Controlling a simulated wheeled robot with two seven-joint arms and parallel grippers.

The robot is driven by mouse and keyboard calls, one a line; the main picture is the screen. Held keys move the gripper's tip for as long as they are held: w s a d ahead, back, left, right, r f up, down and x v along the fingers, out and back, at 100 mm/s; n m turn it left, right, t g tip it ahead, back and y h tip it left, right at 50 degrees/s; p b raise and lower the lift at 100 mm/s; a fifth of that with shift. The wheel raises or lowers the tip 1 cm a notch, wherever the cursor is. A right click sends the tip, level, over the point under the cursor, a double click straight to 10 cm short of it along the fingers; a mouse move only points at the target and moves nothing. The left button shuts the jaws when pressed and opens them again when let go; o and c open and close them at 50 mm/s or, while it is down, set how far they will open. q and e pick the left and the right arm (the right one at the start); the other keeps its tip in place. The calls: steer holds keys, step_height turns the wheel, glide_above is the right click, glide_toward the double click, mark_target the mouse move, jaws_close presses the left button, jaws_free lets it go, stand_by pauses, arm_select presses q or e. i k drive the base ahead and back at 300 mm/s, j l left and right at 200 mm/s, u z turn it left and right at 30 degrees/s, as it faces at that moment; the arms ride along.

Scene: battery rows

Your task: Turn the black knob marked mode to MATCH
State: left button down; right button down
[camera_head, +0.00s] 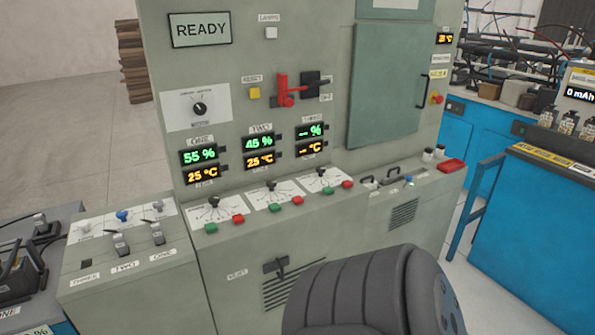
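A round black knob (199,108) sits on a white label plate (196,107) on the upright front of the grey-green cabinet (230,75), left of the yellow button. Small lettering runs above the knob and below it, too small to read. I cannot tell which mark the knob points to. Neither of my grippers shows in this view, and nothing visible touches the knob.
A READY display (201,30) is above the knob. A yellow button (255,93) and red lever (285,92) are to its right, and percent displays (199,155) below. A sloped console (135,245) juts out lower left. A dark grey ribbed shape (355,290) fills the bottom middle.

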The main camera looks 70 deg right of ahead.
mark_target(200, 109)
steer(key=z, duration=1.95)
